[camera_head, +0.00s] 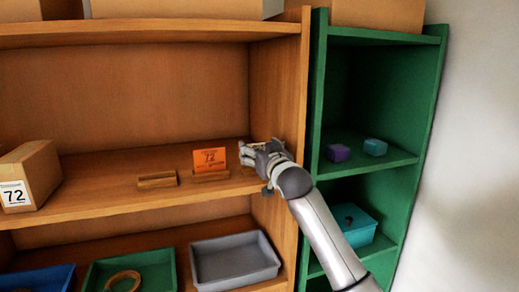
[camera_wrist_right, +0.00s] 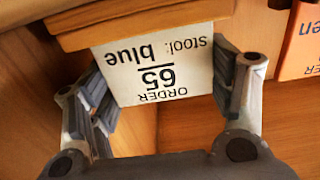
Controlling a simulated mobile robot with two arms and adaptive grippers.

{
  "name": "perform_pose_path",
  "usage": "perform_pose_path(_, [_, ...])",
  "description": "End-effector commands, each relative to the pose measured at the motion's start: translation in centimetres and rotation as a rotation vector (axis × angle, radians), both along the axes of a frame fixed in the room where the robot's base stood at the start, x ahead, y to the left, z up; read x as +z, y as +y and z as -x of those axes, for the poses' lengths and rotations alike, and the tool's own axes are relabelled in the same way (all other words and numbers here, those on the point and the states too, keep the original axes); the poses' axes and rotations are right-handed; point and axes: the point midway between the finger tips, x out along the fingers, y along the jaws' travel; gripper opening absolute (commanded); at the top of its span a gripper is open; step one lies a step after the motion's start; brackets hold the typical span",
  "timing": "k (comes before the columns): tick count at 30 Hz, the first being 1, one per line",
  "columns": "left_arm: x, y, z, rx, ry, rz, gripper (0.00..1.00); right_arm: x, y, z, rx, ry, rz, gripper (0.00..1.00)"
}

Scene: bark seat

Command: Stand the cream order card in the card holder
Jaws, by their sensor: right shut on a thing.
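The cream order card (camera_wrist_right: 160,65), printed "ORDER 65 Stool: blue", shows upside down in the right wrist view. My right gripper (camera_wrist_right: 160,85) is shut on it, with a finger at each side edge. The card's lower edge meets a wooden card holder (camera_wrist_right: 140,20); I cannot tell whether it sits in the slot. In the head view my right gripper (camera_head: 252,150) is at the right end of the middle wooden shelf and mostly hides card and holder. My left gripper is not in view.
An orange card (camera_head: 210,158) stands in a holder (camera_head: 211,176) just left of the gripper. Another, empty holder (camera_head: 157,180) lies further left. A cardboard box marked 72 (camera_head: 30,175) is at far left. The shelf's side wall (camera_head: 280,95) is close on the right.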

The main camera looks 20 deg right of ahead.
Motion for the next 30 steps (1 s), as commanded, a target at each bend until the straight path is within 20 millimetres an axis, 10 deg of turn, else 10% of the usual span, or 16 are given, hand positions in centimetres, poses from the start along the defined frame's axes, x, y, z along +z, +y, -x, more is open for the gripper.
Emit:
perform_pose_path(3, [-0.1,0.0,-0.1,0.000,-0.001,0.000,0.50,-0.3,0.0,0.0,0.000,0.001,-0.001,0.62])
perform_pose_path(9, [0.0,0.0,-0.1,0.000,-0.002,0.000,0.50,-0.2,0.0,0.0,0.000,0.001,0.000,1.00])
perform_pose_path(30, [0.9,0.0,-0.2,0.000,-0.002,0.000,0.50,0.9,-0.1,0.0,-0.002,-0.001,0.000,1.00])
